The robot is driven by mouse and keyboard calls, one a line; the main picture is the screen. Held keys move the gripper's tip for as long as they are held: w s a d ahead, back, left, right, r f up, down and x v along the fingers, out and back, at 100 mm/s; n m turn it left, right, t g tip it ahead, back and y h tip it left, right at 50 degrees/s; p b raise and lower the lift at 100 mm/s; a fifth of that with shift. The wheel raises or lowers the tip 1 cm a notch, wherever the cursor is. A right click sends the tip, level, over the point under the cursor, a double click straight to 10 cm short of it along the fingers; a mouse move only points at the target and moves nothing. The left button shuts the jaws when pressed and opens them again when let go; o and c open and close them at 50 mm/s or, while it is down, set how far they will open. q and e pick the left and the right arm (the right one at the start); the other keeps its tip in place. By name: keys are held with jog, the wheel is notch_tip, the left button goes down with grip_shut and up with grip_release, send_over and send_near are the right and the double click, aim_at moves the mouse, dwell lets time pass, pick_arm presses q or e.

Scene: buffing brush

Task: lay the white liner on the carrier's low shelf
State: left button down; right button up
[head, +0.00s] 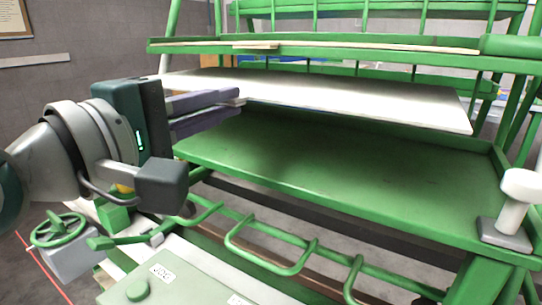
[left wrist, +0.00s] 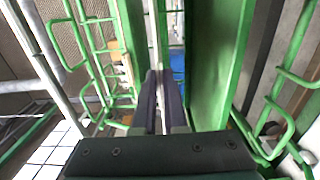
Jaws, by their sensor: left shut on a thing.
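The white liner (head: 330,95) is a thin, wide sheet held nearly level. It hangs over the carrier's green low shelf (head: 330,185), with a visible gap and a dark shadow below it. My left gripper (head: 238,102) is shut on the liner's near left edge. In the left wrist view the two dark fingers (left wrist: 160,88) pinch the liner (left wrist: 154,35), seen edge-on as a thin pale strip. The green shelf (left wrist: 215,65) runs close beside it there. My right gripper is not in view.
A green upper shelf (head: 330,45) with a raised rim sits above the liner. Green hooked rails (head: 270,255) run below the low shelf's front. A white post (head: 515,200) on a grey block stands at the right corner. A green handwheel (head: 58,230) is at lower left.

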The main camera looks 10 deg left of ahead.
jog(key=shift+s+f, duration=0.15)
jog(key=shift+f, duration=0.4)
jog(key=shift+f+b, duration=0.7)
jog(key=shift+b, duration=0.2)
pick_arm(q)
notch_tip(320, 180, down, 7)
jog(key=shift+r, duration=0.2)
jog(key=shift+f, duration=0.1)
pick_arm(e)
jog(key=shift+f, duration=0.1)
pick_arm(q)
jog(key=c, duration=1.2)
grip_release()
jog(key=shift+c, duration=0.2)
